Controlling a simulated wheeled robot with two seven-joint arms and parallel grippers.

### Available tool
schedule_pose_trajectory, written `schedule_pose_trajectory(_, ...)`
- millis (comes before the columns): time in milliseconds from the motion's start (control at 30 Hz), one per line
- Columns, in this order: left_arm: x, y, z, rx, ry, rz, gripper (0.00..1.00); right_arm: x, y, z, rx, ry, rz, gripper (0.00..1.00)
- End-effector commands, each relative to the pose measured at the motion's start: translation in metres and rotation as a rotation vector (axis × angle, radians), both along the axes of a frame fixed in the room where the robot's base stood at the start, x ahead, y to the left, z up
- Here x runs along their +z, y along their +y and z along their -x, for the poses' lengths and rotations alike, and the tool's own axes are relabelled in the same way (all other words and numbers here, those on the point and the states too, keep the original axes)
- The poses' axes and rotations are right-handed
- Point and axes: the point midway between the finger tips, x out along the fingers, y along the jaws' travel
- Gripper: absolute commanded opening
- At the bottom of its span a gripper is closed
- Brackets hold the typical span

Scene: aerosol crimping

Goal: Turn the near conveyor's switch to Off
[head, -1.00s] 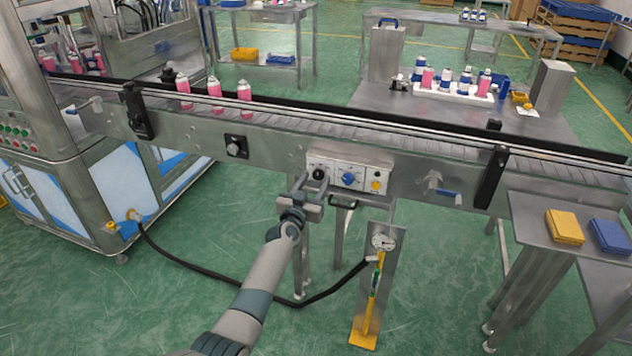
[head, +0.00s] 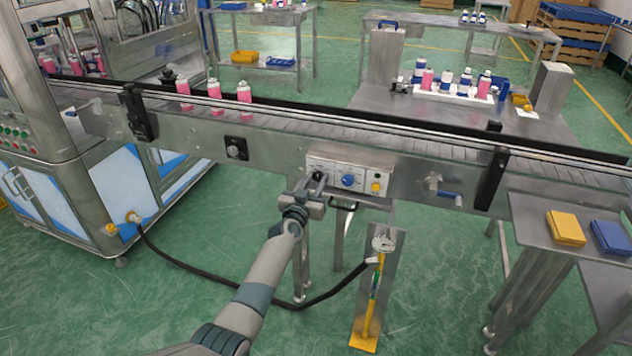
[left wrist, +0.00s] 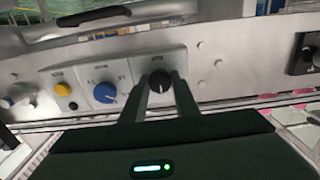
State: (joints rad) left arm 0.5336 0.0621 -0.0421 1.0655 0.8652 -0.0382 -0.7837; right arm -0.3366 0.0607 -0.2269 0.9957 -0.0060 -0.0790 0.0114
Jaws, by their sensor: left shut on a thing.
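The control panel (head: 335,172) sits on the front side of the near conveyor (head: 270,145). It carries a black switch knob (left wrist: 160,80) at its left end in the head view, a blue knob (head: 348,180) in the middle and a yellow button (head: 376,187) at the right. My left gripper (head: 312,181) reaches up to the panel and is shut on the black switch knob. In the left wrist view its two fingers (left wrist: 160,92) lie on either side of this knob. The knob's pointer and lettering are too small to read. My right gripper is not in view.
Pink bottles (head: 214,88) stand on the conveyor. A separate black knob (head: 236,148) and a blue-handled crank (head: 445,192) are on its side. A gauge stand (head: 378,290) with a yellow base and a black hose (head: 210,277) are below. Open green floor lies around them.

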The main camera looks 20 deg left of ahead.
Motion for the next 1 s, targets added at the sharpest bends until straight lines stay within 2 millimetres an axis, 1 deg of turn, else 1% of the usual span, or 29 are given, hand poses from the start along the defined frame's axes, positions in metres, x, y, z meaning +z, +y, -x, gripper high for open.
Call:
schedule_pose_trajectory(167,-0.001,0.000,0.000,0.001,0.001,0.035,0.05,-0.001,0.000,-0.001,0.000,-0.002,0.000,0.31)
schedule_pose_trajectory(367,-0.001,0.000,0.000,0.000,0.003,0.127,0.05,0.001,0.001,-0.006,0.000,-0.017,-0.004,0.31)
schedule_pose_trajectory(567,-0.001,-0.001,0.000,-0.001,0.009,0.274,0.05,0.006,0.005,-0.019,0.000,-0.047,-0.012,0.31)
schedule_pose_trajectory(800,-0.001,-0.001,0.000,0.000,0.016,0.491,0.05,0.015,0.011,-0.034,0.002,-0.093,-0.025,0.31)
schedule_pose_trajectory(1000,-0.001,-0.001,0.000,0.000,0.023,0.663,0.05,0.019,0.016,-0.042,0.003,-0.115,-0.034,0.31)
